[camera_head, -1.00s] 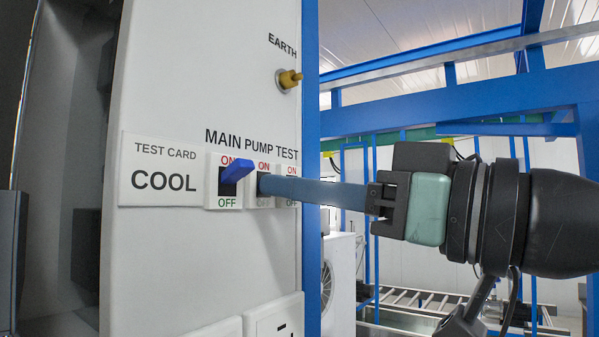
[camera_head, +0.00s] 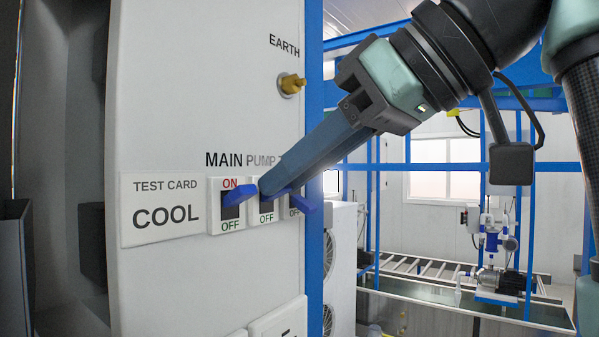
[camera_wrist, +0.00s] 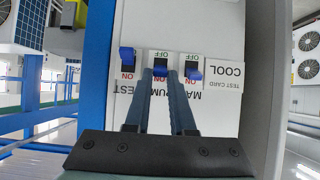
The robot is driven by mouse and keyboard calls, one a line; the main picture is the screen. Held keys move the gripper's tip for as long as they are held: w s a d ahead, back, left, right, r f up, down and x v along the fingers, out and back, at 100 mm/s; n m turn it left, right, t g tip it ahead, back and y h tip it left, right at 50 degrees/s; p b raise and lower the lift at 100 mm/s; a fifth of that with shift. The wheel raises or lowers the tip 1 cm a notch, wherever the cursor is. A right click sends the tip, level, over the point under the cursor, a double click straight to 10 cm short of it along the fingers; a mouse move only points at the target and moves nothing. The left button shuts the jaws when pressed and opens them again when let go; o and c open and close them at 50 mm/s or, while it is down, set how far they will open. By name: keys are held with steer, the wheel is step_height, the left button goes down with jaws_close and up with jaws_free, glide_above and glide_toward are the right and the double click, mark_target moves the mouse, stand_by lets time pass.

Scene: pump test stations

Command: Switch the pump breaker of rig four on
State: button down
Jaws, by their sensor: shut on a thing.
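A white panel (camera_head: 200,80) carries three breakers in a row under MAIN PUMP TEST. The pump breaker (camera_head: 266,217) is the middle one. Its blue lever (camera_wrist: 160,69) is between my fingertips in the wrist view, which looks upside down. My gripper (camera_head: 266,186) is shut on this lever. The fingers cover its ON mark in the head view; OFF and some dark slot show below. The main breaker's lever (camera_head: 241,196) stands out towards ON, with dark slot below it. The test breaker's lever (camera_wrist: 127,54) covers its OFF side in the wrist view. No rig number is readable.
A test card (camera_head: 165,213) reading COOL sits left of the breakers. A brass earth stud (camera_head: 292,84) sticks out above. A blue frame post (camera_head: 315,120) borders the panel on the right. Neighbouring levers are close beside my fingers.

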stand_by(0.3)
steer(key=c, duration=0.8)
jaws_free()
steer(key=shift+a, duration=0.1)
steer(key=shift+o, duration=0.2)
steer(key=shift+r, duration=0.1)
